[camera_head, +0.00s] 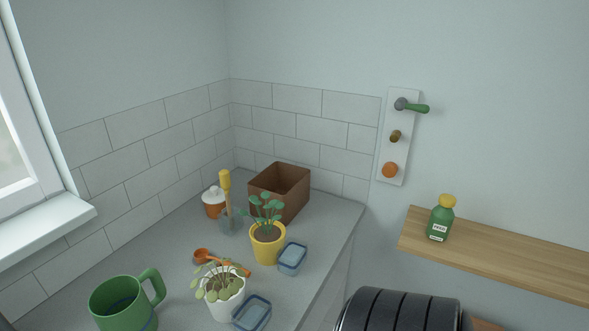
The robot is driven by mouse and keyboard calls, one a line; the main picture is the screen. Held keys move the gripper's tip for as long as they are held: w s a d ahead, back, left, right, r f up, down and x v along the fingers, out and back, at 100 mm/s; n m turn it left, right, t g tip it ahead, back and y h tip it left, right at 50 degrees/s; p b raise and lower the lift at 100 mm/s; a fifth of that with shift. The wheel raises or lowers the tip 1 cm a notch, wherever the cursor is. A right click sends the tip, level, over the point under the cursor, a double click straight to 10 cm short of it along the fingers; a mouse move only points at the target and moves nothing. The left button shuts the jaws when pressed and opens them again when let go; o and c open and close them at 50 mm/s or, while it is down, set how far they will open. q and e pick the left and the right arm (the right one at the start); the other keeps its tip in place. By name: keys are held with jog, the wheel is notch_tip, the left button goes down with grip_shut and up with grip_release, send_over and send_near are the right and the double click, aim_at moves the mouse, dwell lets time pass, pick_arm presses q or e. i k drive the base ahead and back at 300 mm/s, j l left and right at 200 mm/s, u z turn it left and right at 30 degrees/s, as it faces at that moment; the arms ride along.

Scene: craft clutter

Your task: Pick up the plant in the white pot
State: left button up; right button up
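The plant in the white pot (225,306) stands upright on the grey counter, near the bottom of the head view. Its drooping pale green and reddish leaves (218,277) hang over the pot's rim. A second plant, with rounder teal-green leaves, stands behind it and to the right in a yellow pot (267,244).
Close around the white pot are a green mug (118,303), an orange ladle (202,256) and a blue-rimmed container (253,312). Another small container (293,258) and a brown box (270,188) stand farther back. A wooden shelf (500,252) holds a green bottle (440,217).

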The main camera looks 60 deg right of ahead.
aim_at(222, 288)
jog(key=z, duration=1.5)
jog(key=k, duration=0.1)
jog(key=k+z, duration=0.25)
jog(key=z, duration=0.2)
jog(key=k+z, duration=0.25)
jog(key=z, duration=0.2)
